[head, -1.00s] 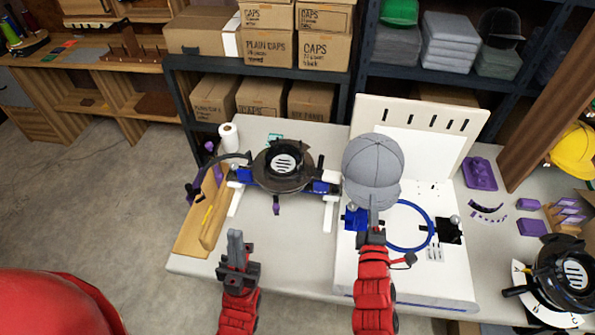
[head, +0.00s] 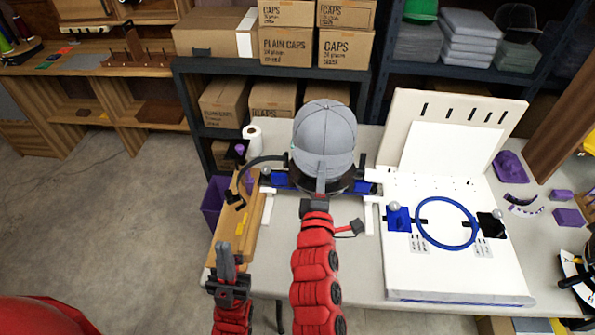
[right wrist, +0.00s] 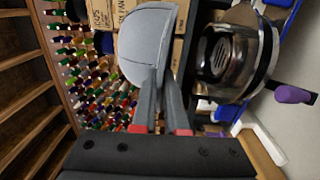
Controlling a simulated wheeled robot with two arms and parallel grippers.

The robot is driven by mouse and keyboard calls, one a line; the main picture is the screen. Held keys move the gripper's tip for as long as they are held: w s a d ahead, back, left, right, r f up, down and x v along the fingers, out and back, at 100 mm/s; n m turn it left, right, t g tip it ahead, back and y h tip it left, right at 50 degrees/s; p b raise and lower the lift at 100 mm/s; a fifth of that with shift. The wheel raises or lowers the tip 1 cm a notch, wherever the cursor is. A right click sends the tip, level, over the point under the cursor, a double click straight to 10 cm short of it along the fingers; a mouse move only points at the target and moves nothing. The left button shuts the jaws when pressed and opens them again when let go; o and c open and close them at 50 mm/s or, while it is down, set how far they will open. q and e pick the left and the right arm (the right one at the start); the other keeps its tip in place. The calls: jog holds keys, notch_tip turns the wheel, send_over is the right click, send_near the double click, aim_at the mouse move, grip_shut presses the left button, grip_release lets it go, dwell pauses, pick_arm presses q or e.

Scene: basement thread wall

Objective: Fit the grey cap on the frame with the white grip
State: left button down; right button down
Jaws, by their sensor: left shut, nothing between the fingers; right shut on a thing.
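The grey cap (head: 325,138) hangs crown up in my right gripper (head: 320,186), which is shut on its brim. It also shows in the right wrist view (right wrist: 147,45), with the gripper (right wrist: 160,80) on its edge. The dark round frame (head: 340,183) sits in a blue stand on the table, mostly hidden behind the cap in the head view. In the right wrist view the frame (right wrist: 222,55) shows its slotted disc, beside the cap and apart from it in the picture. A white block (head: 370,175) shows beside it. My left gripper (head: 226,258) is shut and empty, left of the table.
A white board with a blue ring (head: 447,222) lies right of the stand. A wooden box (head: 238,225), a white roll (head: 252,138) and a purple bin (head: 214,202) are at the left. Another dark frame (head: 588,265) is cut off at the right edge. Boxed shelves stand behind.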

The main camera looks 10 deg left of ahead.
jog(key=shift+a+f, duration=0.1)
jog(key=shift+a, duration=0.05)
jog(key=shift+f+b, duration=0.25)
jog(key=shift+b, duration=0.05)
jog(key=f+b, duration=0.2)
jog(key=f, duration=0.1)
jog(key=f+b, duration=0.1)
jog(key=shift+d+f+b, duration=0.15)
jog(key=shift+d+b, duration=0.2)
jog(key=shift+b, duration=0.05)
jog(key=shift+a+f+b, duration=0.1)
jog(key=shift+f+b, duration=0.55)
dwell(0.8)
